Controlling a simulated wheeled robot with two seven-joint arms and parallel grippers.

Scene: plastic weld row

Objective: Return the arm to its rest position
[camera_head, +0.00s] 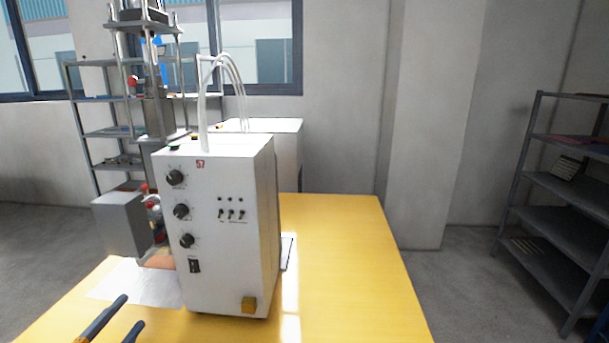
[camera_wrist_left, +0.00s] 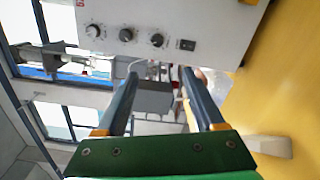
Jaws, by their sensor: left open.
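My left gripper (camera_head: 130,313) shows at the bottom left of the head view, where only its two dark fingers with orange parts are seen. In the left wrist view its fingers (camera_wrist_left: 159,76) stand apart with nothing held between them. It is in front of the white control box (camera_head: 225,225), which has black knobs and small switches. The box also shows at the top of the left wrist view (camera_wrist_left: 170,20), beyond the fingertips. My right gripper is in neither view.
The yellow table (camera_head: 350,270) is clear to the right of the box. A tall welding machine (camera_head: 155,110) stands behind the box at left, with a grey block (camera_head: 122,222) beside it. A pale sheet (camera_head: 130,283) lies at left. Shelves (camera_head: 560,190) stand far right.

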